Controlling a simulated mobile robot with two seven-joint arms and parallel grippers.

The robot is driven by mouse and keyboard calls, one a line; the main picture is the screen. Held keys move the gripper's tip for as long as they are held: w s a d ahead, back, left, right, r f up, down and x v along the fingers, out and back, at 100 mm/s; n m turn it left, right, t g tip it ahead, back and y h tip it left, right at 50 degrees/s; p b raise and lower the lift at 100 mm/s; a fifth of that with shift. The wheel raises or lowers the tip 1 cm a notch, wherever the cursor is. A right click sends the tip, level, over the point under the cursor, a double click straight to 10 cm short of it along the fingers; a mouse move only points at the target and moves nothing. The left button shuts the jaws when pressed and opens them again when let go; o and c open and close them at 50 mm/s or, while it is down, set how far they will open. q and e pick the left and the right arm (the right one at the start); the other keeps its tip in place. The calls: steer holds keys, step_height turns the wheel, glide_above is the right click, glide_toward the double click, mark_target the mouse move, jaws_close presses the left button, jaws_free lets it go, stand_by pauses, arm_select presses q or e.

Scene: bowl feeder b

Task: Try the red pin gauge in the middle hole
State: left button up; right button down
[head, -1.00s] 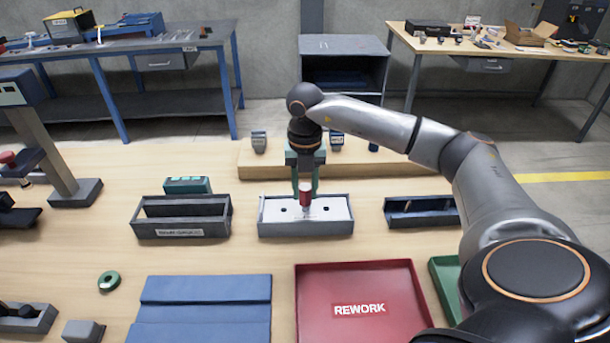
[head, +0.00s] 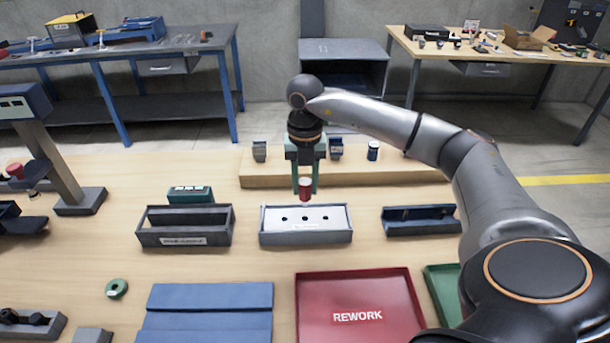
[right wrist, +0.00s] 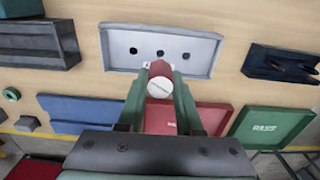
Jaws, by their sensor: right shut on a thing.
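My right gripper (head: 305,187) is shut on the red pin gauge (head: 305,191) and holds it upright over the white-topped block (head: 268,237). The block has three dark holes in a row. The middle hole (head: 305,218) is uncovered, with the gauge above it and apart from the block. In the right wrist view the gauge (right wrist: 160,70) sits between the green fingers, its round pale end facing the camera. The block (right wrist: 200,66) lies beyond it there, its three holes visible. My left gripper is not in view.
A dark open tray (head: 184,240) stands left of the block and a dark rack (head: 420,228) stands right of it. A wooden ledge (head: 400,178) with small items is behind. In front lie a blue mat (head: 205,310), the red REWORK tray (head: 350,280) and a green tray (head: 440,285).

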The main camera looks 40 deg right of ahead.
mark_target(305, 199)
stand_by(0.3)
steer(key=shift+f+b, duration=1.25)
steer(key=shift+f, duration=0.85)
steer(key=shift+f, duration=0.4)
steer(key=shift+r, duration=0.2)
stand_by(0.9)
steer(key=shift+r+p, duration=1.05)
steer(key=shift+r, duration=1.35)
